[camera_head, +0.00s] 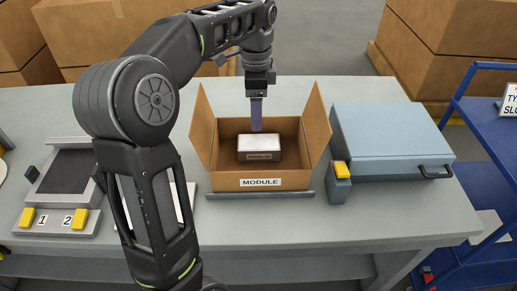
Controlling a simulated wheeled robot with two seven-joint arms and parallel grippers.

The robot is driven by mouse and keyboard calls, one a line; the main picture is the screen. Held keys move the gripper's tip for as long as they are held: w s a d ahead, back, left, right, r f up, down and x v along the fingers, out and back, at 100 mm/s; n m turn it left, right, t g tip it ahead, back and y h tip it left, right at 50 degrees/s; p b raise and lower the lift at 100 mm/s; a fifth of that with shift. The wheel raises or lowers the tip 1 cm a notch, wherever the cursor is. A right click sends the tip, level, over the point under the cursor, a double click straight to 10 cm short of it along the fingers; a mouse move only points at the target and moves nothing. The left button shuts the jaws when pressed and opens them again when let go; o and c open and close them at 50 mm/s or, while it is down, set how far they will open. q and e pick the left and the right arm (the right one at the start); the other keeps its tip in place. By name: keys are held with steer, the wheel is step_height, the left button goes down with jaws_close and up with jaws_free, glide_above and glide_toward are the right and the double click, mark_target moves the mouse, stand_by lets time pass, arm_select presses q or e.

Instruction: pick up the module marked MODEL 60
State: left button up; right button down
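An open cardboard box (225,181) labelled MODULE stands on the table. Inside it lies one module (266,142) with a pale top and a dark front; the small print on its front is too small to read surely. My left arm comes in from the left and bends over the box. My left gripper (256,128) points straight down into the box, with its fingertips at or just behind the module's far edge. Its fingers overlap in this view, so their opening and any contact with the module cannot be told. My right gripper is not in view.
A blue-grey case (390,138) with a yellow-topped block (340,180) stands right of the box. A fixture (60,205) marked 1 and 2 is at the left. A blue cart (490,125) stands at the right, with large cartons (455,60) behind.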

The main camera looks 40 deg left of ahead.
mark_target(256, 142)
arm_select(q)
steer(key=shift+w+a+f, duration=0.1)
steer(key=shift+w+f, duration=0.05)
steer(key=shift+f, duration=0.15)
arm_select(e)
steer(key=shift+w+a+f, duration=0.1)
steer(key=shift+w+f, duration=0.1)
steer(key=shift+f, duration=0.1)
arm_select(q)
step_height(256, 142, down, 3)
steer(key=b, duration=0.2)
steer(key=shift+b, duration=0.3)
step_height(256, 142, down, 3)
steer(key=shift+f+p, duration=0.1)
steer(key=shift+p, duration=0.25)
steer(key=shift+f, duration=0.3)
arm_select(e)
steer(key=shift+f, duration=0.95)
